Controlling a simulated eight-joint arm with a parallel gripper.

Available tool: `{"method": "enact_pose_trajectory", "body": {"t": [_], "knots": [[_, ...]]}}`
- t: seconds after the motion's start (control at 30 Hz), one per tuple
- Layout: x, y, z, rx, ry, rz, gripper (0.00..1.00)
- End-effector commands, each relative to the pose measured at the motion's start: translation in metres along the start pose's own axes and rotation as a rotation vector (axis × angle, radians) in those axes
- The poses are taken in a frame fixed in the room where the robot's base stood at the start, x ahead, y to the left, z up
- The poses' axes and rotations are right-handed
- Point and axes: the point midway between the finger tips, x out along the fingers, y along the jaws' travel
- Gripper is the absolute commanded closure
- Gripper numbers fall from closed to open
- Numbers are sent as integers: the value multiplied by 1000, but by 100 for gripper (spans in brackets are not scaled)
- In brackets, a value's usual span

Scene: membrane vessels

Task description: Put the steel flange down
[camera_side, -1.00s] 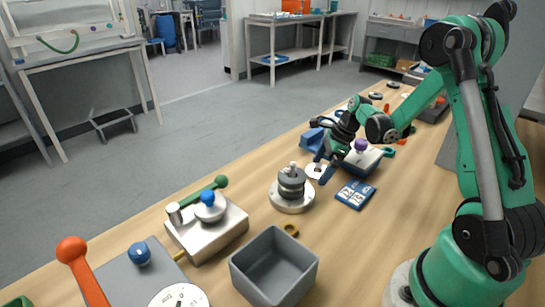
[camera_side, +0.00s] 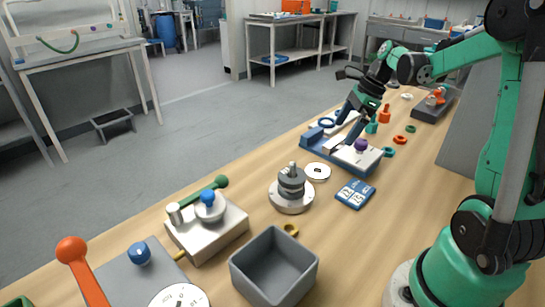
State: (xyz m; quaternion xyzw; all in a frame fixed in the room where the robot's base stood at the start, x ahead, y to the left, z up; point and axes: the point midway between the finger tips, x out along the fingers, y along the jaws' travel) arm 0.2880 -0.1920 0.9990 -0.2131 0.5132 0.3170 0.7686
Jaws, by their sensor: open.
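The steel flange (camera_side: 317,172), a pale flat disc with a small dark centre hole, lies flat on the wooden table, just right of and behind a stack of dark rings on a post (camera_side: 291,184). My gripper (camera_side: 342,133) is open and empty. It is raised behind and to the right of the flange, apart from it, over a blue-based fixture with a pale block and purple knob (camera_side: 361,146).
A blue card (camera_side: 355,194) lies right of the flange. A grey open bin (camera_side: 273,268) stands in front, near a brass ring (camera_side: 291,229). A metal block with a blue knob (camera_side: 208,198) is at left.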

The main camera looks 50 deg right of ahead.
Motion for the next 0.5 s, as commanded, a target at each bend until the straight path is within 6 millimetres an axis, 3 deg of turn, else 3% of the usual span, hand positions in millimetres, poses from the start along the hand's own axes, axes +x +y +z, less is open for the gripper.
{"method": "enact_pose_trajectory", "body": {"t": [0.17, 0.27, 0.4, 0.5], "knots": [[-5, 12, 18, -176, 29, -20, 0], [-4, 34, 44, -496, 81, -56, 0], [1, 78, 80, -1119, 188, -123, 0], [6, 108, 97, -1557, 272, -170, 0]]}}
